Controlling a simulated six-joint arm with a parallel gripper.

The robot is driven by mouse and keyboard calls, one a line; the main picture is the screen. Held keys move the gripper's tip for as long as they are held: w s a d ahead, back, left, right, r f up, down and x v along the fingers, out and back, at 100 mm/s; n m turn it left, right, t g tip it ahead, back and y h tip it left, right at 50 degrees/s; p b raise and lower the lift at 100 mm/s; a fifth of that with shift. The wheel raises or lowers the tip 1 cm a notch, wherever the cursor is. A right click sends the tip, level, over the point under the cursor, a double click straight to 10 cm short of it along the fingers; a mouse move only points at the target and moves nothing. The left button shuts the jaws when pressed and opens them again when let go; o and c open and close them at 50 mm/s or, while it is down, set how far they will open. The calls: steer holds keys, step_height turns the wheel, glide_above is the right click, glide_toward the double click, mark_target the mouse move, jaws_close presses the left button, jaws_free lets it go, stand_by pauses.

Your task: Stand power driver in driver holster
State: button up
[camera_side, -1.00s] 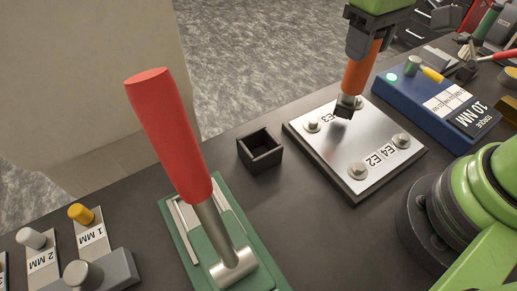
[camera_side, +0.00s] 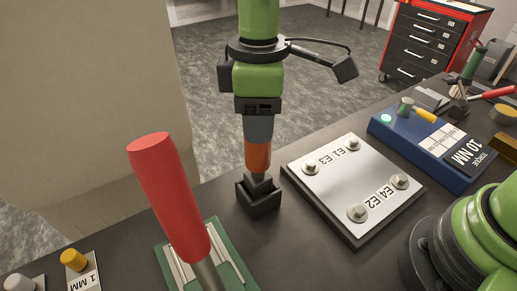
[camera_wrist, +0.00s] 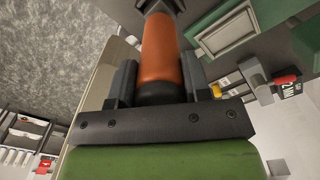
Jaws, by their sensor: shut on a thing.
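The power driver (camera_side: 258,156) has an orange body and a dark nose, and it is upright in the side view. My gripper (camera_side: 258,130) is shut on its upper part, with the fingers on both sides. The driver holster (camera_side: 260,205) is a small black open-topped box on the bench, directly under the driver. The driver's dark nose is at the holster mouth and seems to reach inside; its tip is hidden. In the wrist view the orange driver (camera_wrist: 160,50) lies between the two dark fingers.
A plate with several bolts (camera_side: 352,190) lies right of the holster. A blue torque unit (camera_side: 430,145) is beyond it. Bare bench lies in front of the holster.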

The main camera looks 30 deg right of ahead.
mark_target(258, 150)
steer(key=shift+f, duration=2.35)
steer(key=o, duration=0.9)
steer(key=shift+f, duration=0.15)
